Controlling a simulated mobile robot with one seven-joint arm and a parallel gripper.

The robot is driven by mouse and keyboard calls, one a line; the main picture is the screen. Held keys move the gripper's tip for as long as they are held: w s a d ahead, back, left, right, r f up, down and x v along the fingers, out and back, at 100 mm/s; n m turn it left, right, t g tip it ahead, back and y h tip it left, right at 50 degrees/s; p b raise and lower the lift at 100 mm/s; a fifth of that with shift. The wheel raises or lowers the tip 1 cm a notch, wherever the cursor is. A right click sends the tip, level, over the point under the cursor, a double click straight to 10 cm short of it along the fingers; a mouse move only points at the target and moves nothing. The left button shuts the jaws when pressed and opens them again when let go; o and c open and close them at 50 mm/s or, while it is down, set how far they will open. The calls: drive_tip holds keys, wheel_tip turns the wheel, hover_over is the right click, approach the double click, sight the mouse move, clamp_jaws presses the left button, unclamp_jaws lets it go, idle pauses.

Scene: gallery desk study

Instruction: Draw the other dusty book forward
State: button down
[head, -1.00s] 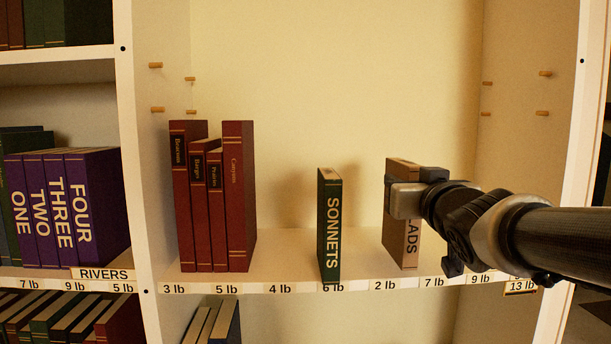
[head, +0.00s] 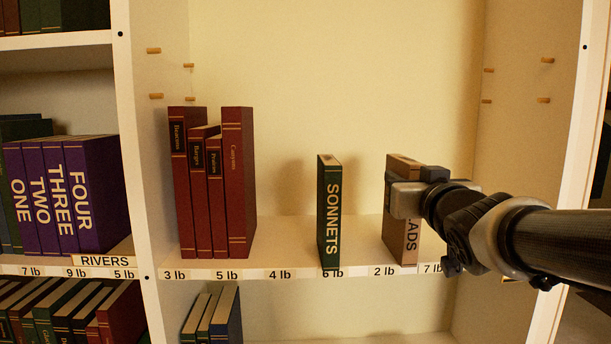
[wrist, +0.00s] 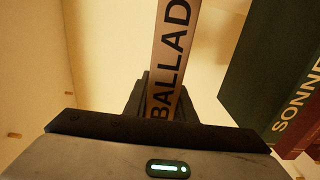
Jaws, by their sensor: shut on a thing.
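The tan book lettered "BALLADS" (head: 405,240) stands upright on the middle shelf, partly hidden by my gripper in the head view. My gripper (head: 404,196) is shut on it from the front. In the wrist view the tan spine (wrist: 172,60) runs down between the jaws (wrist: 160,100). The green book "SONNETS" (head: 329,215) stands upright to its left, apart from it, with its spine near the shelf's front edge; it also shows at the right of the wrist view (wrist: 275,75). I cannot make out dust on either book.
Several red books (head: 237,190) stand at the shelf's left end. Weight labels line the shelf edge (head: 300,273). Wooden pegs (head: 547,60) stick out of the side walls. Bare shelf lies between the red books and "SONNETS".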

drive_tip(key=c, duration=1.4)
unclamp_jaws()
drive_tip(key=shift+r, duration=0.1)
drive_tip(key=s+p, duration=0.2)
drive_tip(key=s, duration=1.5)
drive_tip(key=shift+s, duration=0.25)
